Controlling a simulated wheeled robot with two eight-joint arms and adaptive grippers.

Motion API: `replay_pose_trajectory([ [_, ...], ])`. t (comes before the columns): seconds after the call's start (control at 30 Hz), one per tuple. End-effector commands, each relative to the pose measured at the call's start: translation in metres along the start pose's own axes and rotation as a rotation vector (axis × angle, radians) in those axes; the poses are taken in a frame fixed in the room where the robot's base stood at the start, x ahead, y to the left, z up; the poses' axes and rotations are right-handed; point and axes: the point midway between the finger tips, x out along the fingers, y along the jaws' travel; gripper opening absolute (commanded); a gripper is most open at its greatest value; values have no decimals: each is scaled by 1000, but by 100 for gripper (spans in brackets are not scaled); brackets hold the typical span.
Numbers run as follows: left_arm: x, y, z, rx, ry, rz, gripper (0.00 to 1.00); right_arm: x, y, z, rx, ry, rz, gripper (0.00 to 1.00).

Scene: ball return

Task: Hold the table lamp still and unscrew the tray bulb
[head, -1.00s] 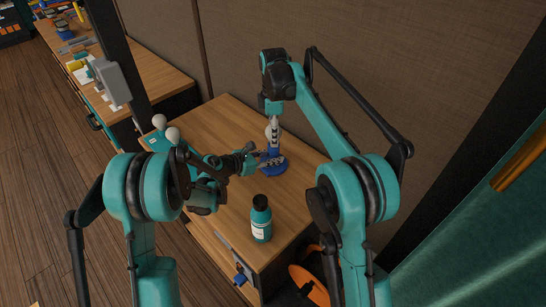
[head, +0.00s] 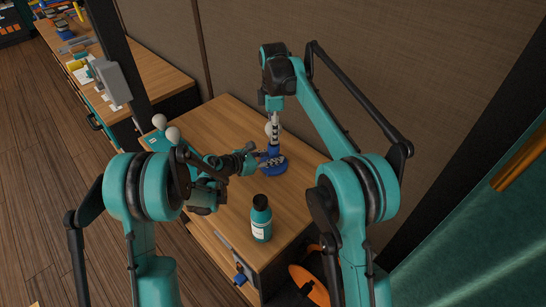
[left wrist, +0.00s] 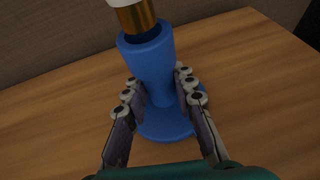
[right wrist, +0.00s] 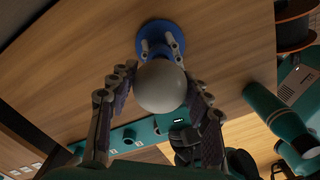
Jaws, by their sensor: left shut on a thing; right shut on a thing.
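The blue table lamp (head: 274,166) stands upright on the wooden table. It also shows in the left wrist view (left wrist: 150,70). My left gripper (head: 260,161) is shut on the lamp's stem from the left, with a finger on each side. A white bulb (right wrist: 162,87) with a brass screw base (left wrist: 134,18) is at the lamp's top. Much of the brass shows above the dark socket opening; I cannot tell whether its lower end is still inside. My right gripper (head: 273,130) points down from above and is shut on the bulb's white globe.
A teal tray (head: 150,143) with two white bulbs (head: 172,134) sits at the table's left edge. A teal bottle (head: 261,220) stands at the front right. A wall panel rises behind the table. The table's back left is clear.

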Motion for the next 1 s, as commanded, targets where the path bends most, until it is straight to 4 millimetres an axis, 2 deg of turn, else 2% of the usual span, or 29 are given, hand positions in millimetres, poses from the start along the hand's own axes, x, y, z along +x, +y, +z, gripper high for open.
replay_pose_trajectory([
  [1.0, 0, 0, 0, 0, 0, 0, 0, -62, 0, 0, 0, 0, 0, 14],
])
